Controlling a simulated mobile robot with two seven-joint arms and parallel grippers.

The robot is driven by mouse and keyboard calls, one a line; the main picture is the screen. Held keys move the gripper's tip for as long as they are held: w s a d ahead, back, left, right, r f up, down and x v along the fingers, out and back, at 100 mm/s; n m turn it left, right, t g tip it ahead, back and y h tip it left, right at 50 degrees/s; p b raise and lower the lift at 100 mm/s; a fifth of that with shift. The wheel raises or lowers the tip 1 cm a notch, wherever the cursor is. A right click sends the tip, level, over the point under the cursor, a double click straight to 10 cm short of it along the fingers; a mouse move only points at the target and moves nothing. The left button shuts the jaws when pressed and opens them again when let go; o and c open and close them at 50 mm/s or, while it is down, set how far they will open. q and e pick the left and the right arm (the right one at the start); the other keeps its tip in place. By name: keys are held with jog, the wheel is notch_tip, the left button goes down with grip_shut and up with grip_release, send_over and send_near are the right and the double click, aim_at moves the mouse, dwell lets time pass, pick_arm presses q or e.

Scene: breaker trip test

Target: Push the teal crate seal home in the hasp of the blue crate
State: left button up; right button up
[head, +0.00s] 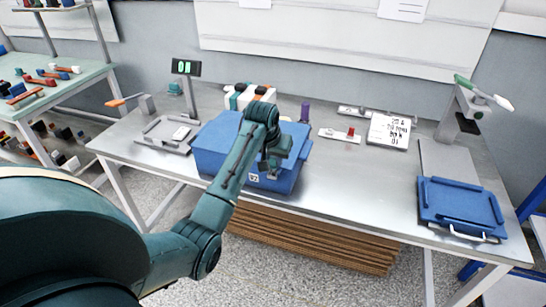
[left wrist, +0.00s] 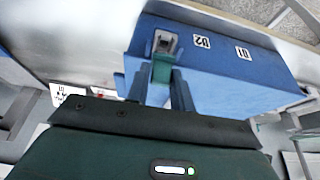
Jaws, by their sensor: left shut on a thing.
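The blue crate (head: 212,145) stands on the steel bench left of centre, partly hidden behind my left arm. In the left wrist view its front face (left wrist: 222,65) shows the labels 02 and 01 and a grey metal hasp (left wrist: 165,42). My left gripper (head: 270,172) is at the crate's front. In the left wrist view its fingers (left wrist: 162,85) are shut on the teal crate seal (left wrist: 162,69), whose far end is at the hasp. I cannot tell how deep the seal sits in the hasp. My right gripper is not in view.
A scale (head: 172,131) with a display stands left of the crate. White bottles (head: 250,96) and a purple object (head: 305,111) stand behind it. A blue lid-like tray (head: 460,203) lies at the right.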

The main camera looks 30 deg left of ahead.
pick_arm(q)
jog(key=shift+f+b, duration=0.3)
jog(key=shift+f, duration=0.8)
dwell(0.6)
jog(key=shift+r, duration=0.2)
jog(key=shift+r+p, duration=0.35)
jog(key=shift+r, duration=0.1)
dwell(0.3)
jog(key=shift+f, duration=0.6)
dwell(1.0)
jog(key=o, duration=1)
jog(key=shift+s, duration=0.1)
jog(key=shift+f, duration=0.1)
